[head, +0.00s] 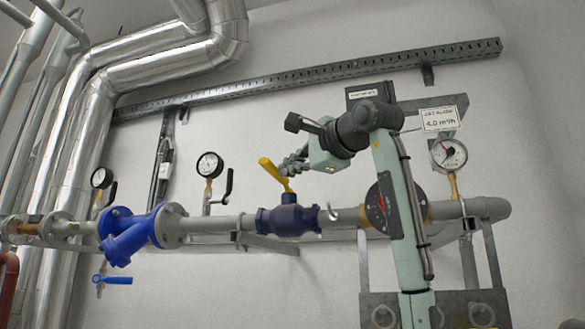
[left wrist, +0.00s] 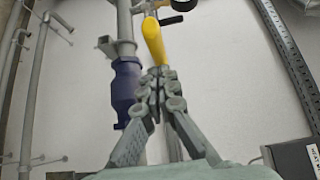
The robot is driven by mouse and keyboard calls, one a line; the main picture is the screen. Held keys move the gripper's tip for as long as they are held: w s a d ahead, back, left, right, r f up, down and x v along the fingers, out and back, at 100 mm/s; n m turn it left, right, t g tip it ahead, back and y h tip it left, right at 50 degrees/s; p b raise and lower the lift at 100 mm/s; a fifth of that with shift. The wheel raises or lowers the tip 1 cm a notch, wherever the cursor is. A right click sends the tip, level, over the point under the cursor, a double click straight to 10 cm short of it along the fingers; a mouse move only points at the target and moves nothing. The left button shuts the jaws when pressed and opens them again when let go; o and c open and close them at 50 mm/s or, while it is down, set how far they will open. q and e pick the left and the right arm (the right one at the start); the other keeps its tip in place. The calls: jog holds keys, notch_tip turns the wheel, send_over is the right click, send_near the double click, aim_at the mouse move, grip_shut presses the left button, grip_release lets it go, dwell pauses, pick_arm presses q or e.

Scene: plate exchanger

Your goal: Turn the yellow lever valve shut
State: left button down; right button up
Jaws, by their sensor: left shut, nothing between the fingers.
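The yellow lever (head: 273,171) sits on top of a dark blue valve body (head: 288,220) in the horizontal grey pipe. The lever leans up and to the left from its stem. My left gripper (head: 284,167) is shut and empty, with its fingertips just right of the lever. In the left wrist view the closed fingers (left wrist: 160,74) point at the yellow lever (left wrist: 153,40), which covers part of the view beyond the tips. I cannot tell whether they touch it. The blue valve body (left wrist: 126,88) shows left of the fingers there. My right gripper is not in view.
A bright blue strainer (head: 131,233) and a small gauge (head: 210,165) are left of the valve. A perforated rail (head: 300,77) crosses the wall above.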

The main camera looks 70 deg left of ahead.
pick_arm(q)
jog(key=w+d, duration=0.1)
jog(key=d, duration=1.1)
jog(key=shift+w, duration=0.4)
jog(key=shift+a, duration=0.1)
